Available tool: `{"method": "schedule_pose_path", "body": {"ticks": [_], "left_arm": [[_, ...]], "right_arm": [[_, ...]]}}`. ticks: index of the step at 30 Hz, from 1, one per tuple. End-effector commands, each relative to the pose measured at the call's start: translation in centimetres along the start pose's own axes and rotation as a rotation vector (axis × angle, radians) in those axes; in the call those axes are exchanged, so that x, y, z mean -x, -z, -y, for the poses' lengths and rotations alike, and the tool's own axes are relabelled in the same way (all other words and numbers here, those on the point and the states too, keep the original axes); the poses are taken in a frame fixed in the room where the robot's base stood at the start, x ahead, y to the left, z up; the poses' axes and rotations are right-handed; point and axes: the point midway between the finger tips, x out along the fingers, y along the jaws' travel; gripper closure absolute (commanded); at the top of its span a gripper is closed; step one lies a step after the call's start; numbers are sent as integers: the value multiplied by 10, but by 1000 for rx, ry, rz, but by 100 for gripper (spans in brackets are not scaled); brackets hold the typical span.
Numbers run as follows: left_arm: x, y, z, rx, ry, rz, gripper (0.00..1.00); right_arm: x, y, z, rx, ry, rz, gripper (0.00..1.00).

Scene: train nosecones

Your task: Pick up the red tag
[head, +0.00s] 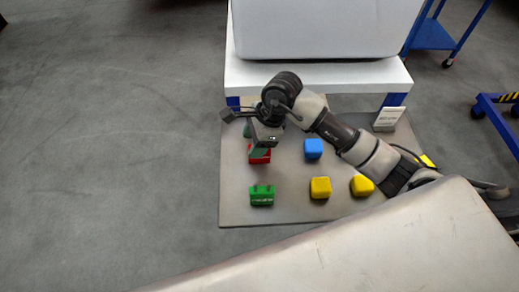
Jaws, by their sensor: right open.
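A red tag (260,159) lies on the grey mat (235,205) in the head view, at the mat's left side. Its upper part is covered by my right gripper (259,150), which hangs over it with the fingers pointing down. The gripper is open. I cannot tell whether the fingers touch the red tag or are around it. My left gripper is not in view.
A green block (262,195) lies just in front of the red tag. A blue block (313,148) and yellow blocks (320,187) lie to the right. A white table (330,74) stands behind. Blue carts (432,36) are at the right.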

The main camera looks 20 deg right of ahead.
Motion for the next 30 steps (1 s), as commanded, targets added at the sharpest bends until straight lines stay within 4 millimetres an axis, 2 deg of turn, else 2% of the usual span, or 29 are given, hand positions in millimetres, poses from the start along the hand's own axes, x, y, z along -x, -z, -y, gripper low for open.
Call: {"method": "schedule_pose_path", "body": {"ticks": [8,19,30], "left_arm": [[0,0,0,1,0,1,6],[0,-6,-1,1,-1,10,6],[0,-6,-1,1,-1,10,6]], "right_arm": [[-4,0,0,1,2,0,46],[-4,0,0,1,2,0,100],[-2,-1,0,1,3,0,100]]}}
